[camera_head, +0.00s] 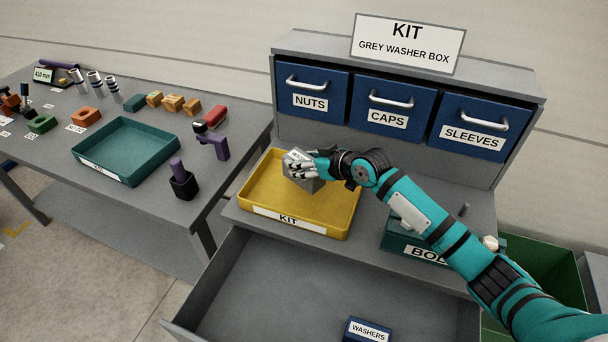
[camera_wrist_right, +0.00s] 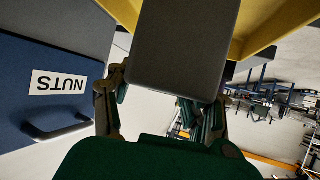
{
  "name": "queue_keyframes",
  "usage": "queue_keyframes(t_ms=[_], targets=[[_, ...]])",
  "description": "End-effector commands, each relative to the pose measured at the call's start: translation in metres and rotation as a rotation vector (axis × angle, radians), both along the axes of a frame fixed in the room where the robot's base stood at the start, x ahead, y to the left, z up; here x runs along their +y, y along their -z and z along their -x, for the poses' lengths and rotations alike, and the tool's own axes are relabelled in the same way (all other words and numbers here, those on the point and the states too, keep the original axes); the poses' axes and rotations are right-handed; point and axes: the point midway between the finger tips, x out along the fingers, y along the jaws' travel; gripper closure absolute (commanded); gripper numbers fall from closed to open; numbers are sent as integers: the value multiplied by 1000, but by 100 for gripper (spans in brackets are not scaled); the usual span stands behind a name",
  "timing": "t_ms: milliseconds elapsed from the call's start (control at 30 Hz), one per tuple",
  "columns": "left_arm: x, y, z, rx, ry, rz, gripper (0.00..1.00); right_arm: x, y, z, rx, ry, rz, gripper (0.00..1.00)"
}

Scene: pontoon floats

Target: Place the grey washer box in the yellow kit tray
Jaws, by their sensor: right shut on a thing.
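The yellow kit tray (camera_head: 246,199) sits on the cabinet's worktop, with a white KIT label on its front wall. My right gripper (camera_head: 299,166) is over the tray, shut on the grey washer box (camera_head: 304,186). The fingers hide part of the box in the head view. Whether the box touches the tray floor cannot be told. In the right wrist view the grey box (camera_wrist_right: 185,45) is between the fingers (camera_wrist_right: 165,105), with the yellow tray (camera_wrist_right: 275,22) beyond it. My left gripper is not in view.
Blue NUTS (camera_head: 310,88), CAPS and SLEEVES drawers stand behind the tray. An open grey drawer (camera_head: 275,285) below holds a blue WASHERS box (camera_head: 367,331). A green box (camera_head: 405,240) is right of the tray. A side table at left carries a teal tray (camera_head: 125,150).

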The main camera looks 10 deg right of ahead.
Motion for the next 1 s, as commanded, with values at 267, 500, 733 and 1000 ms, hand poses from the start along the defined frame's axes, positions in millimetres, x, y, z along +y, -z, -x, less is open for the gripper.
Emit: queue_keyframes(t_ms=[267, 500, 733, 1000], targets=[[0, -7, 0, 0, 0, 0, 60, 0, 30, 0, -1, -1, -2, 95], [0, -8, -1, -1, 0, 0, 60, 0, 54, 0, -5, 0, -1, 95], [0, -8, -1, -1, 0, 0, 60, 0, 54, 0, -5, -1, -1, 95], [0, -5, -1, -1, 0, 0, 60, 0, 58, 0, -2, -2, 0, 30]])
